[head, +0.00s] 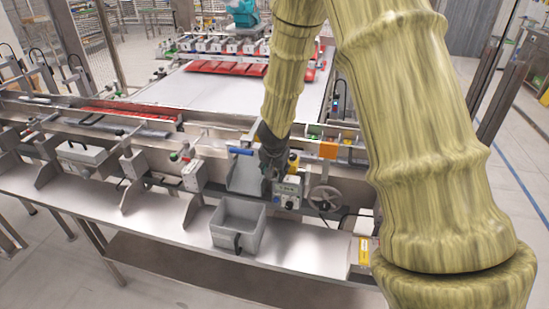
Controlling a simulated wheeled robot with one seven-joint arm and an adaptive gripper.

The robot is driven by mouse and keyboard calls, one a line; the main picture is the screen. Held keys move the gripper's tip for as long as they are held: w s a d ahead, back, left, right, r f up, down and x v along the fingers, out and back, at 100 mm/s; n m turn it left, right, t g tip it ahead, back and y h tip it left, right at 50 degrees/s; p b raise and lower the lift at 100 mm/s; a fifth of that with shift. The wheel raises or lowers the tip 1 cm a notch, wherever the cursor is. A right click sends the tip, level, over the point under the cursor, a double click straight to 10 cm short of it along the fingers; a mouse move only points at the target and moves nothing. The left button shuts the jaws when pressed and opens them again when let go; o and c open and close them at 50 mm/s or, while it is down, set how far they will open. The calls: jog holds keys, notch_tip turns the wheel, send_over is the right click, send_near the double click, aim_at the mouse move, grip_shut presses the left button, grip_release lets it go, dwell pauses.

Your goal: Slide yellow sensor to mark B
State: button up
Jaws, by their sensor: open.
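My arm reaches down from the upper right in the head view, and my dark gripper (270,160) is over the front rail of the machine. The gripper is open, but its fingertips are small and partly merged with dark parts behind them. A small yellow piece (294,160), which looks like the yellow sensor, shows just right of the gripper, above a grey control box. I cannot tell whether the gripper touches it. I cannot make out mark B or any lettering on the rail.
A grey open bin (238,225) stands on the metal shelf below the gripper. A handwheel (325,198) and an orange block (328,150) are to the right. A blue handle (241,151) is close on the left. Bare shelf (160,215) lies left of the bin.

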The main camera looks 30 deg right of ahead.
jog(key=v, duration=1)
jog(key=shift+r, duration=0.25)
jog(key=shift+s, duration=0.1)
dwell(0.5)
